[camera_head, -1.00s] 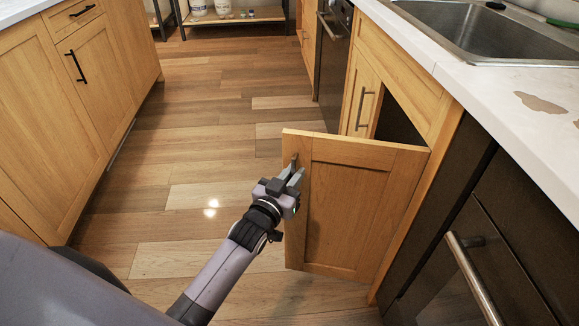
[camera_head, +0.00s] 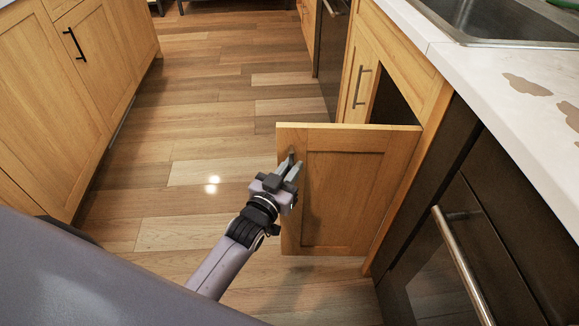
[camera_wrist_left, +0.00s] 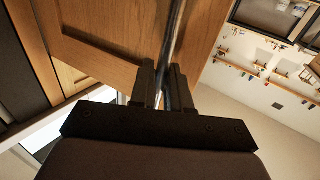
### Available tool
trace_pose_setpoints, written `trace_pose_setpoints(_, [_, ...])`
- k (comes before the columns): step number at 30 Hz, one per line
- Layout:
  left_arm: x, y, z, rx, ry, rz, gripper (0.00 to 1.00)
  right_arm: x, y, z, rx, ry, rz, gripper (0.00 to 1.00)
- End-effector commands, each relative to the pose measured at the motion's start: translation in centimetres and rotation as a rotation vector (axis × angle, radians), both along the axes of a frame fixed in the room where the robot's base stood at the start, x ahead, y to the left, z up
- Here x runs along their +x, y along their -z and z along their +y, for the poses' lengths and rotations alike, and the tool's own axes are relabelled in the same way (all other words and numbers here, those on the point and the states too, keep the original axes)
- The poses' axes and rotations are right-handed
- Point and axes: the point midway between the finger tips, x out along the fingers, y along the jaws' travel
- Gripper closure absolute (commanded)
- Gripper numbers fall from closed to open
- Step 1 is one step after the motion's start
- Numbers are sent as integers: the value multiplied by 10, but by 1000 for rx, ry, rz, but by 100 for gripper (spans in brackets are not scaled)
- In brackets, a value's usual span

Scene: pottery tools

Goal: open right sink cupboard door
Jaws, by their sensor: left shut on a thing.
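The right sink cupboard door (camera_head: 345,190) stands swung well out from the cabinet below the sink, with the dark cupboard opening (camera_head: 393,108) behind it. My left gripper (camera_head: 291,165) is at the door's free edge, shut on the door's handle. In the left wrist view the handle (camera_wrist_left: 176,40) is a dark bar running up between the two fingers (camera_wrist_left: 163,88), with the wooden door (camera_wrist_left: 125,25) beside it. Most of the handle is hidden by the fingers in the head view. My right gripper is not in view.
The left sink cupboard door (camera_head: 355,90) is closed. A dark appliance with a metal bar handle (camera_head: 462,265) stands at the right. The sink (camera_head: 500,22) is set in the white countertop (camera_head: 480,75). Wooden cabinets (camera_head: 60,100) line the left; the floor (camera_head: 215,130) between is clear.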

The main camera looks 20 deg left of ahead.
Motion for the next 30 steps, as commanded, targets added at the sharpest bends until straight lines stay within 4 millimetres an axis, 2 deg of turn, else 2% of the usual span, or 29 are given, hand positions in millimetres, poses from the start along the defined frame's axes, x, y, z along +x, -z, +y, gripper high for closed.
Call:
trace_pose_setpoints(1, [0,-1,-6,-4,9,-3,100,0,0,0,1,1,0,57])
trace_pose_setpoints(3, [0,-2,-6,-4,9,-3,100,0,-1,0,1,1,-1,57])
trace_pose_setpoints(4, [0,-2,-6,-4,9,-3,80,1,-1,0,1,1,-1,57])
trace_pose_setpoints(5, [0,-2,-6,-4,9,-3,71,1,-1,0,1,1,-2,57])
trace_pose_setpoints(20, [-3,-1,-2,-1,4,-2,71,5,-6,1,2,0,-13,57])
trace_pose_setpoints(30, [-46,-1,3,-2,5,0,71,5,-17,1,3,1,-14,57])
